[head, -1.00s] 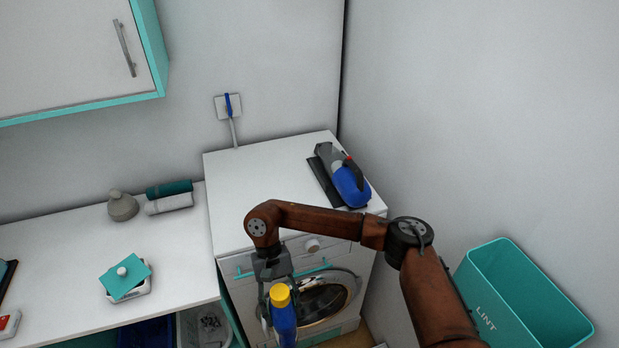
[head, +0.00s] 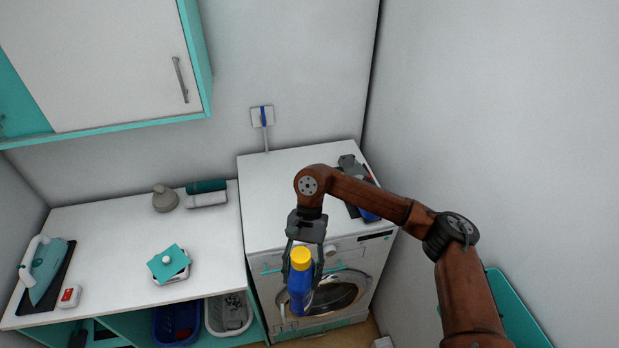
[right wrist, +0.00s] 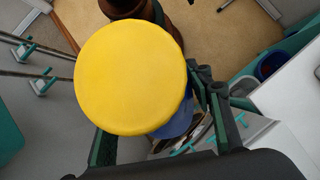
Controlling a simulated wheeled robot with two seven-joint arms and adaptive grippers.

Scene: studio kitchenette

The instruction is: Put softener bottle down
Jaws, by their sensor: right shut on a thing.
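The softener bottle (head: 300,283) is blue with a yellow cap and hangs upright in front of the washing machine (head: 333,292). My right gripper (head: 303,262) is shut on it just below the cap. In the right wrist view the yellow cap (right wrist: 131,78) fills the middle, with the fingers (right wrist: 165,135) on both sides and a bit of blue body below it. The bottle's lower end is apart from any surface. My left gripper is not in view.
The white machine top (head: 290,185) is mostly clear, with a handheld vacuum (head: 362,190) at its right. Baskets (head: 228,314) stand below. A teal bin (head: 512,310) is at right.

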